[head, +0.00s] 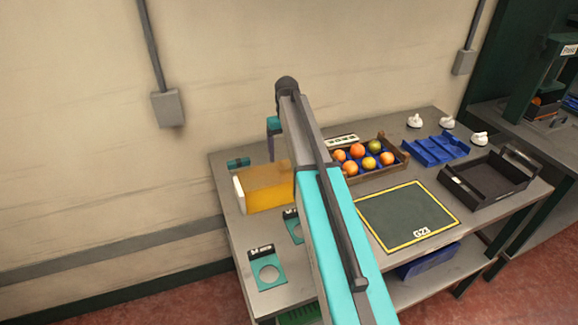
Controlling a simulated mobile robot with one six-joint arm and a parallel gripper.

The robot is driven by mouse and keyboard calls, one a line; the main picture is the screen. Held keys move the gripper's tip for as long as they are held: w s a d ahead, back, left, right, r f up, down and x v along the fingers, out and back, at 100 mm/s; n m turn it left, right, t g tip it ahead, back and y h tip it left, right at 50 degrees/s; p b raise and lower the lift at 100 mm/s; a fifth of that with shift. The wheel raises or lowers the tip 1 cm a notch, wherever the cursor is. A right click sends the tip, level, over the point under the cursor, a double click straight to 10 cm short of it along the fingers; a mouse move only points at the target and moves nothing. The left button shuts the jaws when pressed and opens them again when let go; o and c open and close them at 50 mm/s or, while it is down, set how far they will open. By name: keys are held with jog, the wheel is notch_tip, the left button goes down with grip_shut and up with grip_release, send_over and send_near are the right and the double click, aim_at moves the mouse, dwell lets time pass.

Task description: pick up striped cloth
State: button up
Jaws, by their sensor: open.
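I see no striped cloth in the head view. My arm crosses the middle of the picture and hides part of the table. My gripper (271,150) hangs down beyond the arm, above the back left of the grey table (335,277). Only a small part of it shows, and nothing is seen held in it. Below it and close by is a yellow-orange box-like thing (268,198) with a white end. I cannot tell whether the gripper touches it.
A wooden crate (392,167) of several oranges, a blue rack (434,150), a black tray (492,190) and several white knobbed things stand on the right. A dark green mat (405,214) with a yellow border lies in front. A teal plate with a hole (285,273) lies front left.

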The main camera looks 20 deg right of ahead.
aim_at(287, 164)
jog(key=shift+f+p, duration=0.9)
jog(key=shift+f, duration=1.25)
jog(key=c, duration=1.2)
jog(key=shift+o, duration=0.2)
jog(key=shift+r, duration=0.1)
notch_tip(287, 164, up, 10)
jog(key=b, duration=0.3)
